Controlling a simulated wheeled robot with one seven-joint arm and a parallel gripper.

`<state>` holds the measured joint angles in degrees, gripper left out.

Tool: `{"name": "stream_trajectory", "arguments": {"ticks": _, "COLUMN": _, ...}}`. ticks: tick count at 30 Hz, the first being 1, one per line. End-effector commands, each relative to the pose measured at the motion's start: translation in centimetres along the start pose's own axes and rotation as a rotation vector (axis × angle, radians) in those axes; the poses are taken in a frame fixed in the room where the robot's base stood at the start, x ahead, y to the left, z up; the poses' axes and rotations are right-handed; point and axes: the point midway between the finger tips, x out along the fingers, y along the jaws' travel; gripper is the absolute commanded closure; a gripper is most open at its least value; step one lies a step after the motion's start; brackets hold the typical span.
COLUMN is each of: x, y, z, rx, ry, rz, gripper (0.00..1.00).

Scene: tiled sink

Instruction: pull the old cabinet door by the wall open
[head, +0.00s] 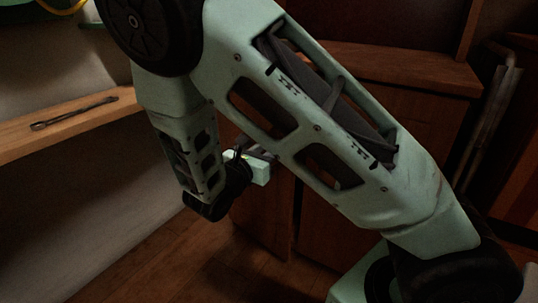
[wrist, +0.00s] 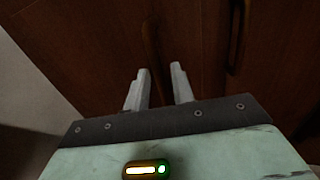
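The old cabinet (head: 320,232) is dark brown wood and stands behind my arm in the head view. Its doors fill the upper part of the wrist view. One door (wrist: 90,45) carries a slim vertical handle (wrist: 151,45), and a second handle (wrist: 236,40) is to its right. My gripper (wrist: 162,70) points at the door front. Its two pale fingers are apart, with the nearer handle seen beyond the gap between them. I cannot tell whether they touch it. In the head view my pale green hand is low before the cabinet, and its fingers are not clear.
A pale wall (wrist: 28,95) lies left of the cabinet. A wooden shelf (head: 30,138) with a wrench (head: 73,112) on it is at the left. Brown floor (head: 150,270) is clear below. Pipes (head: 490,110) stand at the right. My arm covers much of the cabinet.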

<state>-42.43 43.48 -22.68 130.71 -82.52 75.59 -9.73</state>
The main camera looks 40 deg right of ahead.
Motion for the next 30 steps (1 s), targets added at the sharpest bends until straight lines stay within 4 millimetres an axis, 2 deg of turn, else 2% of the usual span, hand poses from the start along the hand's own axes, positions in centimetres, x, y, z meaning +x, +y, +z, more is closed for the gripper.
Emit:
{"name": "stream_trajectory", "arguments": {"ticks": 5, "x": 1.2, "y": 0.0, "z": -0.1, "rx": 0.0, "ry": 0.0, "rz": 0.0, "gripper": 0.76}}
{"name": "stream_trajectory", "arguments": {"ticks": 14, "x": 1.4, "y": 0.0, "z": 0.1, "rx": 0.0, "ry": 0.0, "rz": 0.001, "gripper": 0.76}}
{"name": "stream_trajectory", "arguments": {"ticks": 16, "x": 1.4, "y": 0.0, "z": 0.0, "rx": 0.0, "ry": 0.0, "rz": 0.001, "gripper": 0.95}}
{"name": "stream_trajectory", "arguments": {"ticks": 17, "x": 1.3, "y": 0.0, "z": 0.0, "rx": 0.0, "ry": 0.0, "rz": 0.001, "gripper": 1.0}}
{"name": "stream_trajectory", "arguments": {"ticks": 25, "x": 1.1, "y": 0.1, "z": 0.1, "rx": -0.001, "ry": 0.0, "rz": -0.008, "gripper": 1.0}}
{"name": "stream_trajectory", "arguments": {"ticks": 30, "x": 0.0, "y": 0.5, "z": 0.5, "rx": -0.002, "ry": -0.001, "rz": -0.051, "gripper": 1.0}}
